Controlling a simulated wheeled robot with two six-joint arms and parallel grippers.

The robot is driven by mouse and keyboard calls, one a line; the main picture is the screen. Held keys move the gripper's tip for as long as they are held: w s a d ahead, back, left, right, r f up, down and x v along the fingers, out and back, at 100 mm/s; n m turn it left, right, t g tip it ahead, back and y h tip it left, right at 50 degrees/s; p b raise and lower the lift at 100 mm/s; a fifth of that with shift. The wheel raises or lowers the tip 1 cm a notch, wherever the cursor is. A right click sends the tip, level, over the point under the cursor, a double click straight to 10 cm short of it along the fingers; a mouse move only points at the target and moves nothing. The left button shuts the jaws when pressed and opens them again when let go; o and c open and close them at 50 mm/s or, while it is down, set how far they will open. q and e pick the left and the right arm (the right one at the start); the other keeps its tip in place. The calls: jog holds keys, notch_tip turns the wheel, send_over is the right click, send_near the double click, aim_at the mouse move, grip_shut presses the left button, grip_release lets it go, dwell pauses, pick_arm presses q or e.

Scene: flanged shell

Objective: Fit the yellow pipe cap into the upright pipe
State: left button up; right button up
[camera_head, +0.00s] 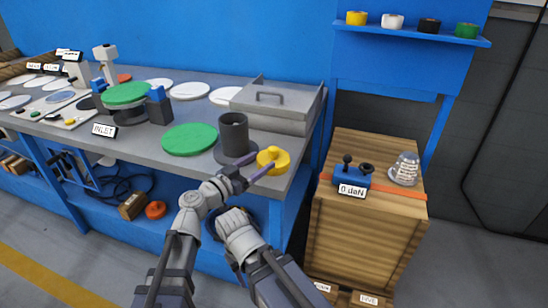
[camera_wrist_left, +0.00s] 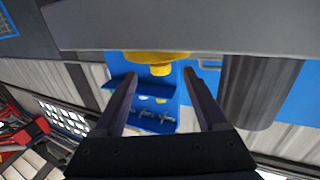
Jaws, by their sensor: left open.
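The yellow pipe cap (camera_head: 274,158) rests on the bench near its right front corner, just beside the dark grey upright pipe (camera_head: 234,132) with its round base. My left gripper (camera_head: 263,162) is open, its two fingers reaching in from the front left toward the cap. In the left wrist view, which looks upside down, the cap (camera_wrist_left: 160,60) shows between and beyond the spread fingertips (camera_wrist_left: 160,75), with its narrower part away from the bench. The pipe (camera_wrist_left: 252,90) is at the right there. Contact between fingers and cap cannot be told. My right gripper does not show clearly.
A green disc (camera_head: 189,139) lies left of the pipe. A grey lidded box (camera_head: 270,105) stands behind it. The grey bench (camera_head: 225,181) ends close to the cap.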

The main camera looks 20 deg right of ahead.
aim_at(270, 155)
pick_arm(q)
jog(key=shift+x, duration=2.65)
grip_shut()
